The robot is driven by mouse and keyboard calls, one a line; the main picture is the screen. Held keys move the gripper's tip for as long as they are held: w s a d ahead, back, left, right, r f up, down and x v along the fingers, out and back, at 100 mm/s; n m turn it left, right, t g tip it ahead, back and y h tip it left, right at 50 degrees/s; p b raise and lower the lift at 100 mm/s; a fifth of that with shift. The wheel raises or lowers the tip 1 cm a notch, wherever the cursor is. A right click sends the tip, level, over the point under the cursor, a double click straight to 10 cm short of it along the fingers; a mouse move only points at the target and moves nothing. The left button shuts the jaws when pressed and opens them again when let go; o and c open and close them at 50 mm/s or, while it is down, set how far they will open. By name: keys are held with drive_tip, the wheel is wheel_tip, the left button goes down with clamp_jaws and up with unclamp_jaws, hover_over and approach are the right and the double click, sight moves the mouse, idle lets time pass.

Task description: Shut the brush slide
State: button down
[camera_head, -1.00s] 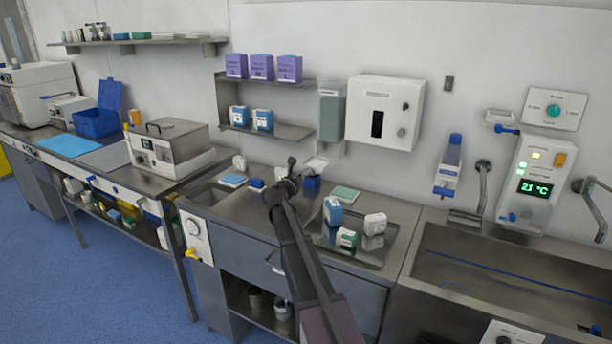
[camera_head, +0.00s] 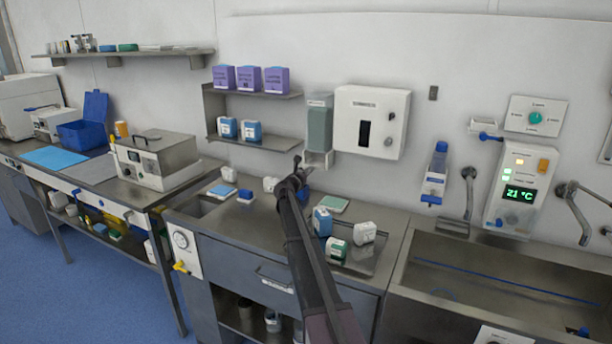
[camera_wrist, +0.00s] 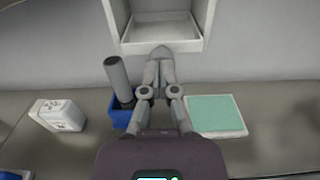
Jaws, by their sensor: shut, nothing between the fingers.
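A wall dispenser with a grey-green front (camera_head: 319,128) hangs left of a white wall box. A pale tray (camera_head: 324,160) sticks out at its foot; I take this to be the brush slide. In the wrist view the tray (camera_wrist: 198,44) is an open, white-rimmed box at the top, and its inside looks empty. My gripper (camera_head: 297,160) is just left of the tray in the head view. In the wrist view my shut fingertips (camera_wrist: 161,52) overlap the middle of the tray's front edge. I cannot tell whether they touch it.
Below, on the counter, stand a blue holder (camera_wrist: 121,110) with a grey cylinder, a white box (camera_wrist: 60,115) and a green-topped pad (camera_wrist: 215,114). A tray of bottles (camera_head: 364,262) lies to the right. A shelf with boxes (camera_head: 258,140) is left of the dispenser.

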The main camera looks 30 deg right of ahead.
drive_tip(key=shift+w+d, duration=0.2)
drive_tip(key=shift+d, duration=0.05)
drive_tip(key=shift+s+a, duration=0.1)
drive_tip(key=v, duration=1.4)
drive_tip(key=shift+a, duration=0.15)
drive_tip(key=shift+s, duration=0.1)
drive_tip(key=s+a+f+m+g+y+p, duration=0.1)
drive_tip(key=s+a+f+m+g+y, duration=0.3)
drive_tip(key=s+m, duration=0.5)
drive_tip(key=s+a+f+m+g+y+p, duration=0.15)
drive_tip(key=s+a+f+m, duration=0.35)
drive_tip(key=s, duration=0.6)
drive_tip(key=s+a+f+m+g+y, duration=0.2)
drive_tip(key=s+a+f+m+y, duration=0.1)
drive_tip(key=s+a, duration=0.4)
drive_tip(key=s+a+f+m+g+y+p, duration=0.1)
drive_tip(key=s+a+f+m+g+y, duration=0.2)
drive_tip(key=s, duration=1.1)
drive_tip(key=a+m+y, duration=0.2)
drive_tip(key=a+m, duration=0.3)
drive_tip(key=shift+s+a+m+y, duration=0.15)
drive_tip(key=shift+s+m+y, duration=0.1)
drive_tip(key=shift+m+y, duration=0.1)
